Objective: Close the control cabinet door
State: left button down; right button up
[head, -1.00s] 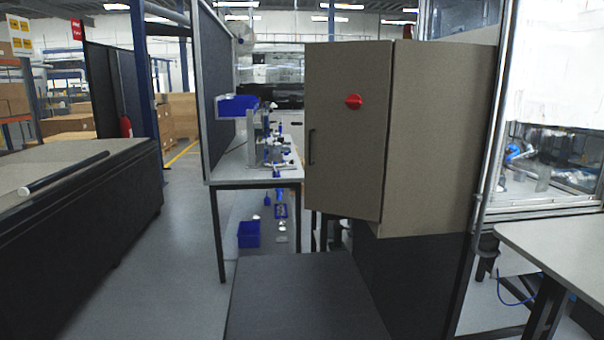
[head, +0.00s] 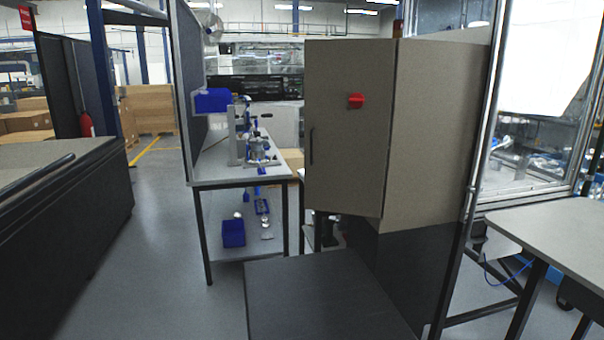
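The control cabinet (head: 440,135) is a beige box at centre right on a dark lower part. Its door (head: 345,150) shows its outer face, with a red knob (head: 356,101) and a dark upright handle (head: 311,146) near the left edge. The door's right edge meets the cabinet's near side panel. Its lower edge hangs a little above the cabinet's bottom corner, and it looks swung out; how far I cannot tell. The inside is hidden behind it. Neither gripper is in view.
A dark flat-topped surface (head: 320,300) lies low before the cabinet. A workbench (head: 215,171) with blue bins stands left of the door. A long dark counter (head: 70,205) is at far left, a grey table (head: 560,235) at right. Floor (head: 160,270) is clear between counter and workbench.

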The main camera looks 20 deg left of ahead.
aim_at(345, 145)
jog(key=j+z, duration=0.25)
jog(key=j, duration=0.3)
jog(key=j+z, duration=0.25)
jog(key=j, duration=0.35)
jog(key=k+j+z, duration=0.1)
jog(key=j+z, duration=0.15)
jog(key=j, duration=0.3)
jog(key=j+z, duration=0.3)
jog(key=j, duration=0.55)
jog(key=j+z, duration=0.3)
jog(key=j, duration=0.55)
